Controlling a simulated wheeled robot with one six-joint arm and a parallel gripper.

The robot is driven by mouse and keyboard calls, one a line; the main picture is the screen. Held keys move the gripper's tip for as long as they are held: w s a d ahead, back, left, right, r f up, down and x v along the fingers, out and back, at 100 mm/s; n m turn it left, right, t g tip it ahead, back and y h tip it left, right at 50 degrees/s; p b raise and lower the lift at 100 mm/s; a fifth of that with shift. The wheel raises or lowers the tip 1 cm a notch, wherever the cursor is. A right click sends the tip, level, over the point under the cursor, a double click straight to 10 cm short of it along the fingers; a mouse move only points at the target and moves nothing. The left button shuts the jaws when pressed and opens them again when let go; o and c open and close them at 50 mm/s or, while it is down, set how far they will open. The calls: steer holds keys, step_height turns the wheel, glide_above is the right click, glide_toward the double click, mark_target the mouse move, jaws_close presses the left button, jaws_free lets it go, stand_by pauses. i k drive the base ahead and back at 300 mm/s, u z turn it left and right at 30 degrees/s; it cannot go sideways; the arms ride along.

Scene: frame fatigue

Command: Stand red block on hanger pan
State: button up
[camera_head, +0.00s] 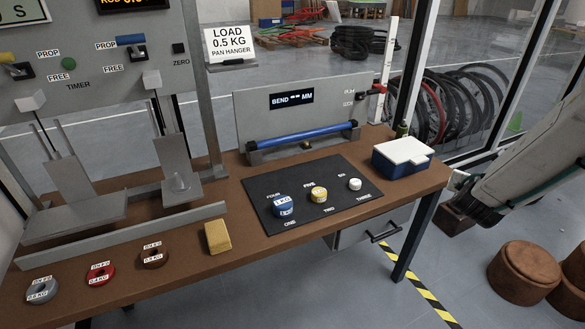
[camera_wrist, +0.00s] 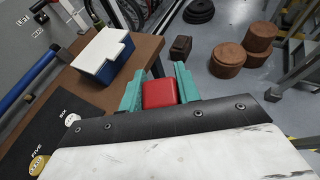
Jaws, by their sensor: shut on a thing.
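A red block (camera_wrist: 160,93) sits between the two teal fingers of my gripper (camera_wrist: 158,84) in the wrist view, touching both. My arm's end shows at the right of the head view, off the bench's right edge; the block cannot be made out there. A sign (camera_head: 229,45) reads "LOAD 0.5 KG PAN HANGER". Two grey metal plates stand on the bench at the left, a larger one (camera_head: 88,216) and a smaller one (camera_head: 182,187) with a tall upright plate. I cannot tell which is the hanger pan. Both are far from my gripper.
A blue box with white lid (camera_head: 403,158) stands at the bench's right end; it also shows in the wrist view (camera_wrist: 103,52). A black mat (camera_head: 290,215) holds several weights. Ring weights and a yellow block (camera_head: 217,236) line the front edge. Brown round stools (camera_head: 522,272) stand on the floor.

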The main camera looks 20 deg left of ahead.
mark_target(101, 207)
steer(key=u, duration=1.75)
steer(key=i, duration=0.45)
steer(key=z, duration=0.05)
